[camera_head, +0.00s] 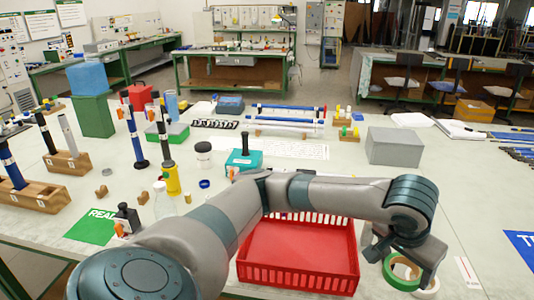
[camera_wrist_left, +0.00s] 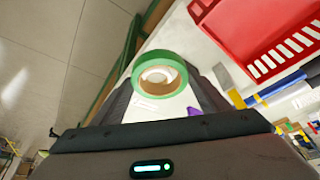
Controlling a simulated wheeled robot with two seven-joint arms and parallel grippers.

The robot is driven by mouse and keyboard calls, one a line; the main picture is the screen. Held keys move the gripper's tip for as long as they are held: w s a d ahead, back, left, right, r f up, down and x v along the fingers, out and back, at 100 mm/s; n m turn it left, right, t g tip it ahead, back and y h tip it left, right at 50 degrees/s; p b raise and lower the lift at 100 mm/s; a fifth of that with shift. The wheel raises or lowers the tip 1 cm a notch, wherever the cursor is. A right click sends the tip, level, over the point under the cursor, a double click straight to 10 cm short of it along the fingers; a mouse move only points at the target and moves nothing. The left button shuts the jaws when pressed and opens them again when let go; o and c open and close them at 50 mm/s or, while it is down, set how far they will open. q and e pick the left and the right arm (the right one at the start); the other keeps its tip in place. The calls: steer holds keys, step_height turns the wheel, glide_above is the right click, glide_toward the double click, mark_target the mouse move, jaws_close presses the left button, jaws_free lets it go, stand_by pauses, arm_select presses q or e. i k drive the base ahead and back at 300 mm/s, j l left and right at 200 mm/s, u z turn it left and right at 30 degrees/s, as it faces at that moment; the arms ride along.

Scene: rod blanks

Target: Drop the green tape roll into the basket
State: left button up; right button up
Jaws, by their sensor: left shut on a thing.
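The green tape roll (camera_head: 401,284) is at the front right in the head view, to the right of the basket. It also shows in the wrist view (camera_wrist_left: 159,56), between the fingers. My left gripper (camera_head: 404,262) is shut on the roll; its arm reaches across from the left, over the back edge of the basket. The basket (camera_head: 298,280) is red, with slotted walls, and its visible inside looks empty; my arm hides part of its back. The basket also shows at the upper right of the wrist view (camera_wrist_left: 251,35). My right gripper is not in view.
A grey box (camera_head: 394,147) stands behind, to the right. Bottles, including a yellow one (camera_head: 172,180), and wooden holders with tubes stand on the left.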

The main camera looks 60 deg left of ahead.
mark_target(292, 254)
steer(key=i+j+u, duration=0.1)
steer(key=u, duration=1.4)
steer(key=l+u, duration=0.35)
steer(key=l, duration=0.55)
steer(key=l+u, duration=0.3)
steer(key=l, duration=0.55)
